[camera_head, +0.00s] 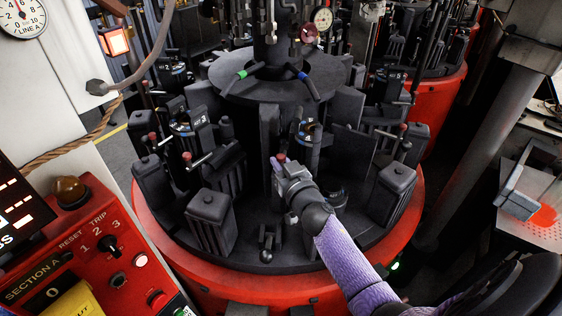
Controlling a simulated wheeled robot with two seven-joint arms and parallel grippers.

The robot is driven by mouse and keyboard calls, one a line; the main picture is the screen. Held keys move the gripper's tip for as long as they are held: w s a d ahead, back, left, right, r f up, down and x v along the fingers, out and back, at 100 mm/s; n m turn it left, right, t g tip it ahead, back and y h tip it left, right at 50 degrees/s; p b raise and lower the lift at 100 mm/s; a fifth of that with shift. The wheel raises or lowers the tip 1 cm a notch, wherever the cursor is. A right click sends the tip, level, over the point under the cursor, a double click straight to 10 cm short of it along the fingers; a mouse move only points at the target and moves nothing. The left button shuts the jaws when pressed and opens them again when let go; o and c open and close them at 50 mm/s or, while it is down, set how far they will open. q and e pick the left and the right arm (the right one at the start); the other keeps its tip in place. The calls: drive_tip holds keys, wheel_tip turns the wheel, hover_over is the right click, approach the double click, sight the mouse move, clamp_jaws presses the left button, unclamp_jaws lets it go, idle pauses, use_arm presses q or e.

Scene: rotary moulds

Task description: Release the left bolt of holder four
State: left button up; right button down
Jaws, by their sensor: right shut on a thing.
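The rotary mould machine (165,232) has a round red base with dark holders on it. Holder four (306,134) is near the middle, facing me, with a small mark on its dark top. Its left bolt has a red knob (281,157) at my right gripper's tip. My right gripper (281,165), on a purple-sleeved arm from the lower right, is shut on this bolt. My wrist and gripper hide the bolt's shaft and part of the holder front. My left gripper is not in view.
Holder three (187,126), with red-knobbed bolts, stands to the left. Black blocks (211,221) (391,193) stand on both sides of my arm. A red control panel (95,250) is at lower left. A central hub (270,88) with green and blue handles rises behind.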

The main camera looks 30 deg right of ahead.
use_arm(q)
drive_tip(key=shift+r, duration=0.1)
use_arm(e)
drive_tip(key=shift+r, duration=0.45)
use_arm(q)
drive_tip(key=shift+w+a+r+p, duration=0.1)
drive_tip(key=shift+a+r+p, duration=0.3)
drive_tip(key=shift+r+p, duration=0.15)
use_arm(e)
drive_tip(key=shift+s+a+f, duration=0.1)
drive_tip(key=shift+s+a, duration=0.95)
drive_tip(key=c, duration=1)
unclamp_jaws()
drive_tip(key=o, duration=0.4)
drive_tip(key=shift+s+a, duration=0.15)
drive_tip(key=shift+s, duration=0.1)
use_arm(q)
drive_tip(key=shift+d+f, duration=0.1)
use_arm(e)
drive_tip(key=shift+f, duration=0.15)
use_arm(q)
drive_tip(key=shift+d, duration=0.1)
